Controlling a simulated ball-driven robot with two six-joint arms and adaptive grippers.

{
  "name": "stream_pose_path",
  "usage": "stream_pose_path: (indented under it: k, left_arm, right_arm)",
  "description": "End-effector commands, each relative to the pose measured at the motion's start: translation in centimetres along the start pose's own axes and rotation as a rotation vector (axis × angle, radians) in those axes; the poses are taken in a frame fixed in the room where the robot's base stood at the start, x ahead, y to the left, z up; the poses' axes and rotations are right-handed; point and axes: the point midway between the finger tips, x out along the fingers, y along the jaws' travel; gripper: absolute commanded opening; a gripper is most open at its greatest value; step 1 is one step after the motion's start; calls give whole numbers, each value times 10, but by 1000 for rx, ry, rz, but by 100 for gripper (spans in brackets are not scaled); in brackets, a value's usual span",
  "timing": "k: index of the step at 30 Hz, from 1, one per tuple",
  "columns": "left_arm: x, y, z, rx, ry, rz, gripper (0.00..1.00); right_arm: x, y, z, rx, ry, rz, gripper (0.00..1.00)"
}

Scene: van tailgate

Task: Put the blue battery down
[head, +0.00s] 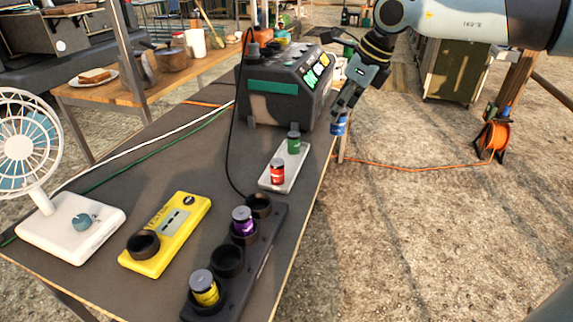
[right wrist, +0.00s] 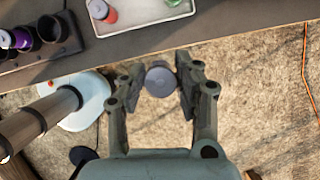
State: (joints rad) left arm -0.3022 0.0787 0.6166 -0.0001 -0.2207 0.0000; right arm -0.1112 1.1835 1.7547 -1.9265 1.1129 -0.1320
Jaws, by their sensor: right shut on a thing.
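My right gripper (head: 345,107) is shut on the blue battery (head: 339,126), just off the right edge of the table in the head view. In the right wrist view the battery's grey top (right wrist: 161,80) shows between the two fingers (right wrist: 161,88), with the ground behind it and the table edge farther up. A white tray (head: 296,169) on the table holds a red battery (head: 277,172) and a green battery (head: 294,143). A black rack (head: 262,241) holds a purple battery (head: 243,221) and a yellow battery (head: 204,288); its other two cups look empty. My left gripper is not in view.
A dark power station (head: 285,87) with a black cable stands behind the tray. A yellow tester (head: 180,222) with an empty cup and a white fan (head: 70,227) stand to the left. An orange cable reel (head: 494,140) is on the ground at right.

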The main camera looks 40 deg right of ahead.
Motion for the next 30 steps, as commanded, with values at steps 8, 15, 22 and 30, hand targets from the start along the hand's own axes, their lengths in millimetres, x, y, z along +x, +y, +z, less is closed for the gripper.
stream_pose_path:
  k: [8,15,22,30]
  left_arm:
    - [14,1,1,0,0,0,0]
    - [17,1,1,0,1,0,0]
    - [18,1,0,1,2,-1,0]
    - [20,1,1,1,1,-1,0]
  right_arm:
    - [40,14,30,10,-10,7,0]
    - [86,32,64,7,-5,6,0]
    - [106,36,76,3,0,0,0]
    - [138,37,62,5,2,1,0]
